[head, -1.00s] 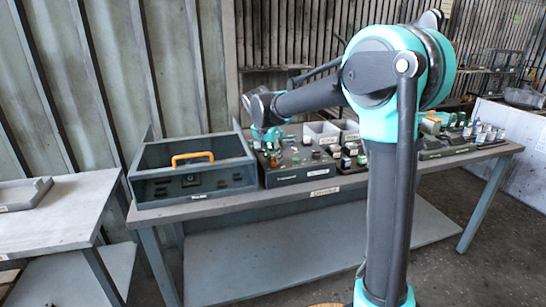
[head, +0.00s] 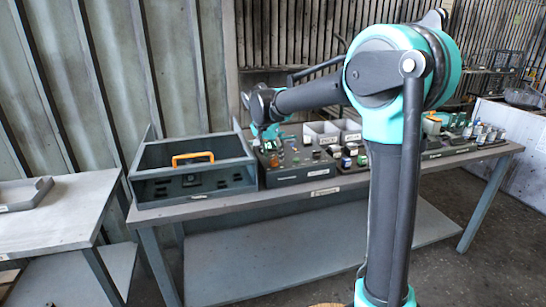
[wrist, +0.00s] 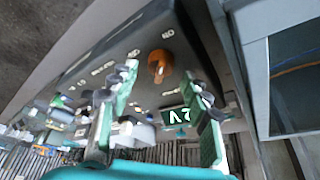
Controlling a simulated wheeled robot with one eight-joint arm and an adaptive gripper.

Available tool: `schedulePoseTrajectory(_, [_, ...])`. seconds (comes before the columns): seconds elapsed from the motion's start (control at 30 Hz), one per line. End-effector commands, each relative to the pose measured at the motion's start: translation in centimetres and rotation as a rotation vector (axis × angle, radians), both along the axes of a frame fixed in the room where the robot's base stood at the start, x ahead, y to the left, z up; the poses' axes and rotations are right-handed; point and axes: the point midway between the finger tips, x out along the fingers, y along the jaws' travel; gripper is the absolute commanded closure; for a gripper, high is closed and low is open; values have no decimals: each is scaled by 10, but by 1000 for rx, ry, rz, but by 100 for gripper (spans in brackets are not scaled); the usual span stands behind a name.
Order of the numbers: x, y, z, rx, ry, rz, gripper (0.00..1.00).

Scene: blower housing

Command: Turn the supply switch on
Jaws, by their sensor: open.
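A dark control panel (head: 318,173) with several small knobs and buttons stands on the workbench. In the wrist view the panel (wrist: 100,58) is close and tilted, with an orange knob (wrist: 158,66) and small white labels on its face. I cannot read which control is the supply switch. My gripper (wrist: 164,80) is open and empty, its two green fingers on either side of the orange knob's place in the picture, apart from it as far as I can tell. In the head view my gripper (head: 268,140) is over the panel's left part.
A grey open-fronted box with an orange handle (head: 193,156) stands just left of the panel. Pale bins (head: 321,131) stand behind the panel, and several small parts (head: 480,133) sit at the bench's right.

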Motion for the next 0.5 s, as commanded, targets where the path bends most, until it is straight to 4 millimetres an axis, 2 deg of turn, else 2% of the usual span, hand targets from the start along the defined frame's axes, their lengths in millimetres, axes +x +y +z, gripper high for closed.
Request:
schedulePoseTrajectory(0.3, [-22, 11, 58, -1, 0, 2, 52])
schedulePoseTrajectory(0.5, [-32, 17, 87, 0, 0, 1, 52])
